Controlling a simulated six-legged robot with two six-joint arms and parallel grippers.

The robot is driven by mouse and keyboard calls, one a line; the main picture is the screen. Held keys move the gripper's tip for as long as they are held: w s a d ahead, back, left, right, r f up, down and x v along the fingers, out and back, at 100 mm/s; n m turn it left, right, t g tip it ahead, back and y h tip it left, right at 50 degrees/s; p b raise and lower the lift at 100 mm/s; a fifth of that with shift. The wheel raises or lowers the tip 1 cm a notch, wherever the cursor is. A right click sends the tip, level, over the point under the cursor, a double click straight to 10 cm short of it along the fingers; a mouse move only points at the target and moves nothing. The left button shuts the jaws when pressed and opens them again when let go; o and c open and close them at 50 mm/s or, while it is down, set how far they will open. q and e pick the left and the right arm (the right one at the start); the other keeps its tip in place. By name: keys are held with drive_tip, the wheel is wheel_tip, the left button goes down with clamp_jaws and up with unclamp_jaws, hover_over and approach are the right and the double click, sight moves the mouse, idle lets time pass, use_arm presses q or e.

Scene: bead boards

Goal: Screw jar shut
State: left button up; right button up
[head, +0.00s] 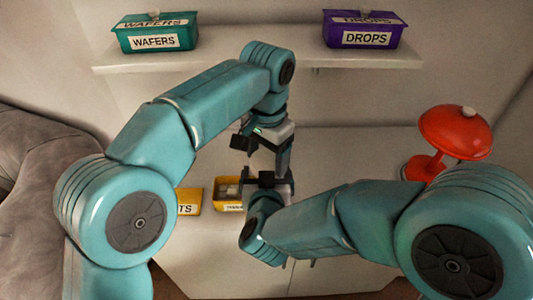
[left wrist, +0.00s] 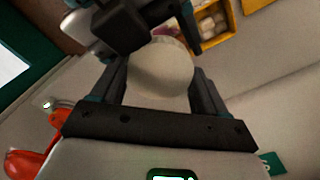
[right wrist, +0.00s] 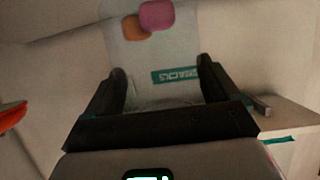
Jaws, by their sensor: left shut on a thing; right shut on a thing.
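A round whitish lid (left wrist: 162,72) sits between the fingers of my left gripper (left wrist: 160,88) in the left wrist view; the gripper is shut on it. In the right wrist view a pale, see-through jar (right wrist: 185,35) with a green-edged label (right wrist: 175,75) stands between the fingers of my right gripper (right wrist: 165,85), which is shut on it. A pink piece and an orange piece show at the jar. In the head view my left gripper (head: 283,152) is just above my right gripper (head: 268,180). The jar and lid are mostly hidden there; I cannot tell how the lid is seated.
Yellow boxes (head: 228,207) stand just left of the grippers, one holding pale pieces. A red lamp (head: 455,132) stands at the right. A shelf (head: 240,60) above holds a green WAFERS box (head: 130,43) and a purple DROPS box (head: 392,40).

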use_arm(q)
drive_tip(key=o, duration=1.2)
drive_tip(key=shift+c, duration=0.2)
drive_tip(key=shift+s, duration=0.1)
drive_tip(key=shift+d, duration=0.1)
drive_tip(key=shift+r, duration=2.3)
drive_tip(key=shift+c, duration=0.3)
